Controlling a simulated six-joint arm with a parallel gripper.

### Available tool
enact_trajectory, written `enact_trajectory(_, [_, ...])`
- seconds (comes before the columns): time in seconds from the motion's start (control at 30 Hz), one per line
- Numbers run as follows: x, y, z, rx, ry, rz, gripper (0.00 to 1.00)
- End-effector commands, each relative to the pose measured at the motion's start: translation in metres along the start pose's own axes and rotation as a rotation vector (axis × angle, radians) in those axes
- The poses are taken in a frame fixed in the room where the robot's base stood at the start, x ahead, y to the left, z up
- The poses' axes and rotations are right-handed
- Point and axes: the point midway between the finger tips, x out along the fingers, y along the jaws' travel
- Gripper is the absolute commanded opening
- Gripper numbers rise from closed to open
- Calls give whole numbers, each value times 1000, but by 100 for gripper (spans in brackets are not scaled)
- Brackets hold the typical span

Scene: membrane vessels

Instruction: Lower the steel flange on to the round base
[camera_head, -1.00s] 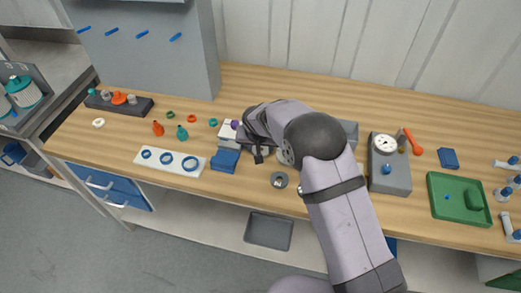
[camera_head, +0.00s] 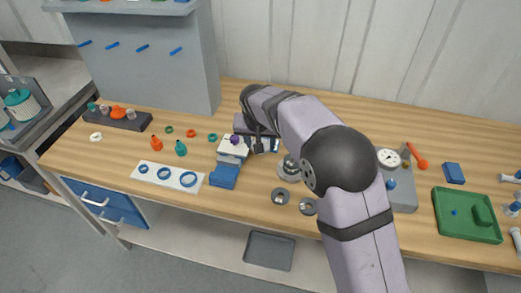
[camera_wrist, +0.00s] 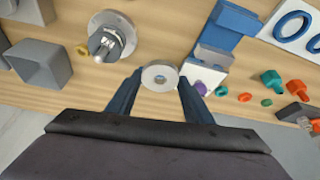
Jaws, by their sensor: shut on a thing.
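My gripper (camera_wrist: 158,82) is shut on the steel flange (camera_wrist: 160,76), a pale round disc with a central hole, held between the two blue fingertips in the wrist view. The round base (camera_wrist: 112,38) is a steel disc with a raised pin in its middle, to the upper left of the flange and apart from it. In the head view the round base (camera_head: 290,168) stands on the bench, just right of and nearer than my gripper (camera_head: 262,146). The flange cannot be made out clearly there.
A blue block (camera_head: 223,176) and a white block with a purple knob (camera_head: 232,148) stand left of the gripper. Two small steel rings (camera_head: 281,196) (camera_head: 308,206) lie in front of the base.

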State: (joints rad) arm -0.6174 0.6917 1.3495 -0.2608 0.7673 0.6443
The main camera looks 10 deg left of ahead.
Motion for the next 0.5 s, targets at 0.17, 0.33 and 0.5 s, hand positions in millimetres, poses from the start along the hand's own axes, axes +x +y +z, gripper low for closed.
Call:
enact_trajectory(0.17, [-5,0,-3,0,2,-1,17])
enact_trajectory(0.33, [-14,0,-6,0,3,-2,17])
enact_trajectory(0.5, [-26,0,-11,1,3,-2,17])
